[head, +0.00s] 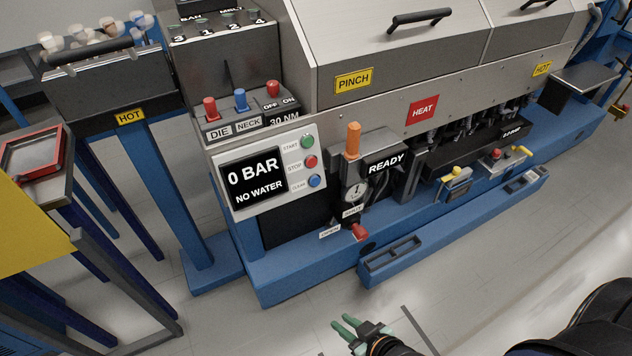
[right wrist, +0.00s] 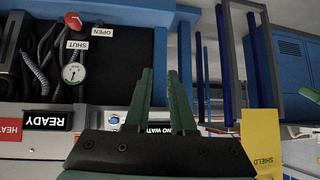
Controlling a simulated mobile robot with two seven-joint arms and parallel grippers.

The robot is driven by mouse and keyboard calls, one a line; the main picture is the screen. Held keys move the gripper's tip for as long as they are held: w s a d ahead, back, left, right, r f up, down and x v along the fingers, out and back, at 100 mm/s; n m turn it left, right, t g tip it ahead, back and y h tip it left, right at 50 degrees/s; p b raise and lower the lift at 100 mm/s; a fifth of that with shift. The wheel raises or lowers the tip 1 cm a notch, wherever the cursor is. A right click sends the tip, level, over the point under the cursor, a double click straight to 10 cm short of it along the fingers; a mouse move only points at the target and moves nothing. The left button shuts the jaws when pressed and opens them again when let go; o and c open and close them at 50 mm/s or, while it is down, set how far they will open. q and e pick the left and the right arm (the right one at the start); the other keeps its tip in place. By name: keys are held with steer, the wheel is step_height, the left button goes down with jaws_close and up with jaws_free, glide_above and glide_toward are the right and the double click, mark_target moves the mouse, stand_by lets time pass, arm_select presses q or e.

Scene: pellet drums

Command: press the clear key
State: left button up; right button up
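The clear key is a round blue button (head: 314,181) labelled CLEAR. It is the lowest of three buttons on the white panel (head: 235,207) in the head view, below the green START button (head: 307,142) and the red STOP button (head: 310,162). The panel's screen (head: 253,181) reads 0 BAR and NO WATER. My right gripper (head: 342,324) is near the bottom of the head view, well apart from the panel. Its green fingers are slightly apart and empty; they also show in the right wrist view (right wrist: 160,75), partly hiding the screen.
An orange-handled lever (head: 353,140), a READY display (head: 385,163) and a red-handled valve (head: 359,231) stand right of the panel. A blue base beam (head: 290,283) runs low along the machine. Open floor (head: 270,325) lies in front.

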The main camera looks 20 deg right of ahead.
jaws_close()
stand_by(0.8)
